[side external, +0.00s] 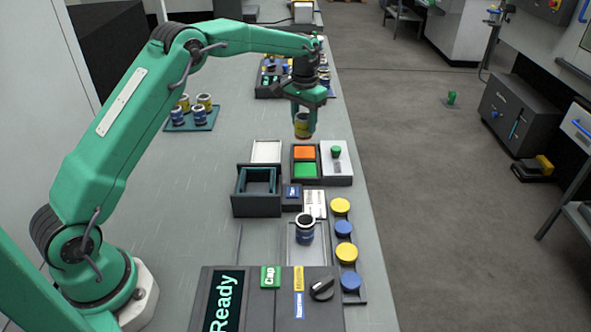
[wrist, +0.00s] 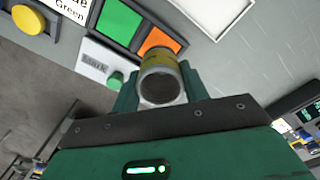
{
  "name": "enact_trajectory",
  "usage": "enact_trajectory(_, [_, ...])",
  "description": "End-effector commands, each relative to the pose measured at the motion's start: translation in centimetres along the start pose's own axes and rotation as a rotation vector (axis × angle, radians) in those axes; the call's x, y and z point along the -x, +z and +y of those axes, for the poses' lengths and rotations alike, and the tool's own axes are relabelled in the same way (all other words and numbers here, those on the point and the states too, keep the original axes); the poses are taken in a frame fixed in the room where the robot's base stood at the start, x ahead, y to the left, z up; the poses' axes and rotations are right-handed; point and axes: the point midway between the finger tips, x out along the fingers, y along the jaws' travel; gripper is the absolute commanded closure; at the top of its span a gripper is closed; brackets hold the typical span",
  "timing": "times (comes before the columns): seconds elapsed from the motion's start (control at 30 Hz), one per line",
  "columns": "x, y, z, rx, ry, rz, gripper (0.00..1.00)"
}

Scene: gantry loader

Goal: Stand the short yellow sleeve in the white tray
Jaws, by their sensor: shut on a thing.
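My gripper (side external: 303,108) is shut on a yellow sleeve (side external: 302,126) and holds it upright above the panel with the orange and green squares. In the wrist view the yellow sleeve (wrist: 160,62) sits between the green fingers of my gripper (wrist: 160,90), its dark open end towards the camera. A white square tray (side external: 266,151) lies to the left of and below the held sleeve in the side view, and looks empty. It also shows, cut off, at the top of the wrist view (wrist: 215,12).
An orange square (side external: 304,152), a green square (side external: 305,170) and a green knob (side external: 336,151) share a panel. A dark open-topped box (side external: 256,205) adjoins the white tray. A blue sleeve (side external: 305,230) stands in a pale recess. Several sleeves stand on a teal tray (side external: 205,122).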

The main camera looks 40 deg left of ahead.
Motion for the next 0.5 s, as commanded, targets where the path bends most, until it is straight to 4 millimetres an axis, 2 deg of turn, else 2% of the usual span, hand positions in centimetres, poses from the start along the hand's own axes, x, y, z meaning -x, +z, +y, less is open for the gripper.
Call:
enact_trajectory(0.27, [0.1,2.1,-1.4,0.001,0.0,0.0,0.92])
enact_trajectory(0.5, [-0.2,5.4,-3.1,0.001,0.0,0.001,0.92])
